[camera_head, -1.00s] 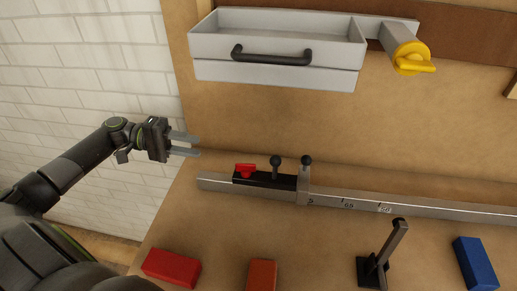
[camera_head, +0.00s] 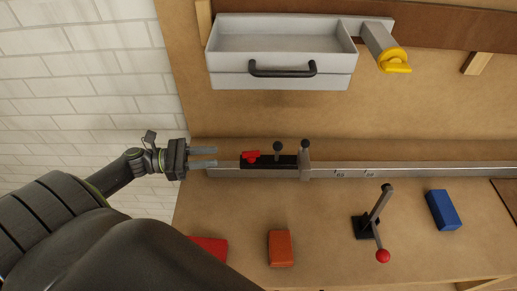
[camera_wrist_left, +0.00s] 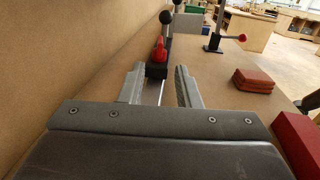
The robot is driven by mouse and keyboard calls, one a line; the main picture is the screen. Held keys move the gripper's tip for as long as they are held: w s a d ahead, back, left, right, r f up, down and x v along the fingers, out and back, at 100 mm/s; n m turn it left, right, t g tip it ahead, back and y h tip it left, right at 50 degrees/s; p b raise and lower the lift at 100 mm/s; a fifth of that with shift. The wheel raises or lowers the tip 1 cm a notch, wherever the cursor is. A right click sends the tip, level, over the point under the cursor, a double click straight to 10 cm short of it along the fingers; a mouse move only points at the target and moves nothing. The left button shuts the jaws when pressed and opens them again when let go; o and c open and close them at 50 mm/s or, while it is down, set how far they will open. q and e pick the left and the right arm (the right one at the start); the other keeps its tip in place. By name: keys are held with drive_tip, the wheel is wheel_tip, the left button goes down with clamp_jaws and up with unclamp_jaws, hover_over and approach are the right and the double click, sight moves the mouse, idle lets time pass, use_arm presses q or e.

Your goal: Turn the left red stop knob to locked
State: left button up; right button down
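The red stop knob (camera_head: 250,156) sits on the left end of a black stop block (camera_head: 270,161) on the grey rail (camera_head: 400,169). It also shows in the left wrist view (camera_wrist_left: 159,50), beyond my fingers. My left gripper (camera_head: 216,157) is open and empty, its fingertips pointing right at the knob with a small gap between. In the left wrist view my left gripper (camera_wrist_left: 162,88) has its two fingers apart, with the knob between and ahead of them. I cannot tell the knob's locked mark. My right gripper is not in view.
A red-tipped lever (camera_head: 380,215), an orange block (camera_head: 280,248), a red block (camera_head: 212,247) and a blue block (camera_head: 443,209) are on the bench.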

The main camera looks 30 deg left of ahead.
sight(258, 151)
use_arm(q)
drive_tip(key=p+x, duration=0.4)
drive_tip(key=x, duration=0.8)
drive_tip(key=shift+w+d+r, duration=0.15)
drive_tip(key=shift+w+d, duration=0.5)
drive_tip(key=shift+d, duration=0.1)
drive_tip(key=shift+c, duration=0.4)
clamp_jaws()
